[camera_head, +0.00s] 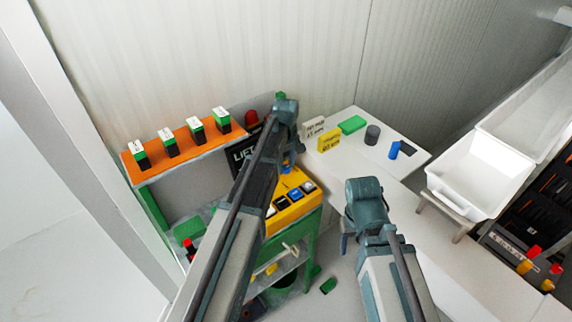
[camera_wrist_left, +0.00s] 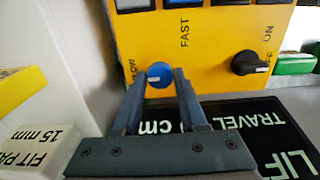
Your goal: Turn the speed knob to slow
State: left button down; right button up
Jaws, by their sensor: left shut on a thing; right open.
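The blue speed knob (camera_wrist_left: 160,74) sits on a yellow control panel (camera_wrist_left: 210,40), between the printed words SLOW and FAST. A pale mark shows on the knob's near side, and SLOW is partly covered by a finger. My left gripper (camera_wrist_left: 161,80) is shut on the knob, one finger on each side. In the head view the yellow panel (camera_head: 297,212) is on a green stand, and my left arm hides much of it. My right gripper (camera_head: 346,240) is open and empty, to the right of the panel; its fingers are mostly hidden.
A black ON/OFF knob (camera_wrist_left: 252,63) is on the same panel. A black LIFT TRAVEL sign (camera_wrist_left: 245,125) lies beside it. An orange shelf (camera_head: 183,151) with several green-and-black blocks stands at left. A white table with small blocks and a white bin (camera_head: 480,178) are at right.

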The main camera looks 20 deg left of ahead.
aim_at(286, 167)
dwell(0.4)
pick_arm(q)
jog(key=shift+c, duration=2.2)
grip_release()
jog(key=shift+r, duration=0.1)
notch_tip(286, 167, up, 14)
jog(key=p, duration=1.3)
jog(key=shift+p, duration=0.4)
jog(key=shift+f, duration=0.2)
jog(key=s+d+f+m+b, duration=0.4)
jog(key=s, duration=0.4)
jog(key=s+d+f+m+b, duration=0.5)
jog(key=s, duration=0.3)
jog(key=s+d+f+m+y+b, duration=0.1)
jog(key=s+d+f+m+b, duration=0.3)
jog(key=s, duration=0.4)
jog(key=shift+s+d+f+m+b, duration=0.2)
jog(key=shift+s+d+m+b, duration=0.15)
jog(key=shift+m, duration=0.25)
